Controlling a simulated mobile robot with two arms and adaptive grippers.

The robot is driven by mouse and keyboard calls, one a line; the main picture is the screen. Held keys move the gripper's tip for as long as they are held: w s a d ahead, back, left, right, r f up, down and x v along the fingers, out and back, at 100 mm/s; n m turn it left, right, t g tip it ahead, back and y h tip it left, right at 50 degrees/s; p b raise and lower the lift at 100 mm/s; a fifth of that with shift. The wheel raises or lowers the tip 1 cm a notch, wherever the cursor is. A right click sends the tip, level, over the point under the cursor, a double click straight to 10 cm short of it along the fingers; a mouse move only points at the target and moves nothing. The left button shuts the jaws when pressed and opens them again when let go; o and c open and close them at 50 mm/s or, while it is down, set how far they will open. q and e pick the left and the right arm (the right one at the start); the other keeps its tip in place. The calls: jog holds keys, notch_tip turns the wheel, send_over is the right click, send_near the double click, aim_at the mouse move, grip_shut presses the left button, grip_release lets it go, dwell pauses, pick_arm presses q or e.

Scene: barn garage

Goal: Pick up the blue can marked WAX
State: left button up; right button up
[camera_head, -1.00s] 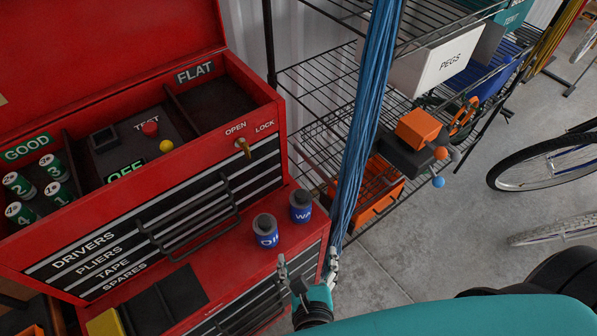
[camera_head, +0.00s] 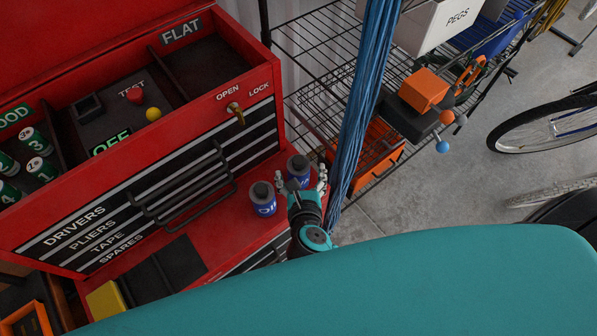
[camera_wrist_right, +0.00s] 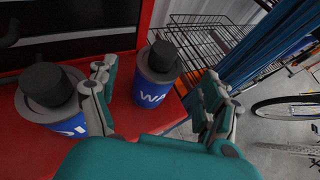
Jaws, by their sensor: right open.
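The blue WAX can (camera_head: 298,166) has a dark grey lid and stands upright on the red ledge of the tool chest. In the head view my right gripper (camera_head: 301,178) partly hides it. In the right wrist view the WAX can (camera_wrist_right: 156,92) stands between and beyond the fingertips of my right gripper (camera_wrist_right: 158,86), which is open and empty. I cannot tell whether a finger touches it. A second blue can, marked OIL (camera_head: 263,199), stands to its left; it also shows in the right wrist view (camera_wrist_right: 50,100), close to the left finger. My left gripper is out of view.
The red tool chest (camera_head: 195,140) rises behind the cans. Hanging blue cables (camera_head: 362,110) are just right of the WAX can. A wire rack (camera_head: 318,50) with a PEGS box (camera_head: 447,27) stands behind. A bicycle wheel (camera_head: 545,122) is at right.

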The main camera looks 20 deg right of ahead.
aim_at(299, 169)
jog(key=b+x, duration=0.4)
jog(key=x, duration=0.1)
jog(key=shift+s+a+f, duration=0.1)
jog(key=shift+f, duration=0.05)
jog(key=shift+c, duration=0.9)
jog(key=c, duration=1.1)
jog(key=shift+c, duration=1)
jog(key=shift+r, duration=0.2)
